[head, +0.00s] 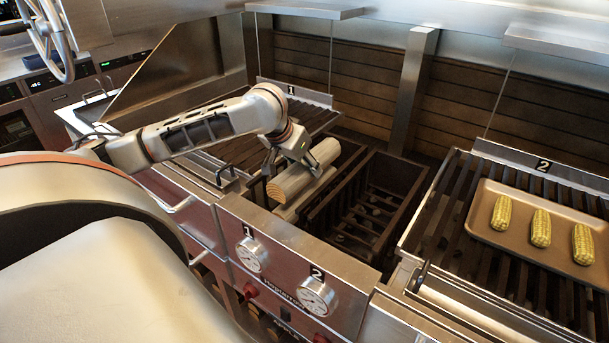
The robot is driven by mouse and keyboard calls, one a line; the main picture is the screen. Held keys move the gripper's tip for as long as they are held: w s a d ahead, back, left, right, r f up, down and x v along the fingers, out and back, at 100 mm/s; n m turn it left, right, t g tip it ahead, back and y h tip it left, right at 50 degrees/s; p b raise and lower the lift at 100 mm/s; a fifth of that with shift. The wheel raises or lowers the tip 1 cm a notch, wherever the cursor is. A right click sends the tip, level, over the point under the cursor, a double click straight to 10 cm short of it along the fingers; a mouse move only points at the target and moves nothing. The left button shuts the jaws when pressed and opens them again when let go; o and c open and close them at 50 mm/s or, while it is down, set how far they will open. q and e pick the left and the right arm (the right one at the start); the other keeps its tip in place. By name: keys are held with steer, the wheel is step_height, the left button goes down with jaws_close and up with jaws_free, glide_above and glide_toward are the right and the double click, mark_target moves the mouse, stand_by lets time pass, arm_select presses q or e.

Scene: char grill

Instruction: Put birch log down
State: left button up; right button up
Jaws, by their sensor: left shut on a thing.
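The birch log (289,181), a pale round log with a cut end facing the front left, is in my left gripper (293,163). The gripper is shut around it from above. The log is over the left part of the open fire bin between the two grills. Another pale log (303,194) shows just under it, partly hidden. I cannot tell whether the two logs touch. My right gripper is not in view.
Grill 1 (240,150) lies left of the bin. The slatted metal basket (372,205) is just right of the logs. Grill 2 (440,225) at right carries a tan tray (484,192) with three corn cobs (541,229). Dials (316,295) line the front panel.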

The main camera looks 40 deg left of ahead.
arm_select(q)
steer(key=shift+f, duration=1.6)
steer(key=shift+f, duration=0.4)
steer(key=o, duration=1.5)
steer(key=shift+f, duration=0.1)
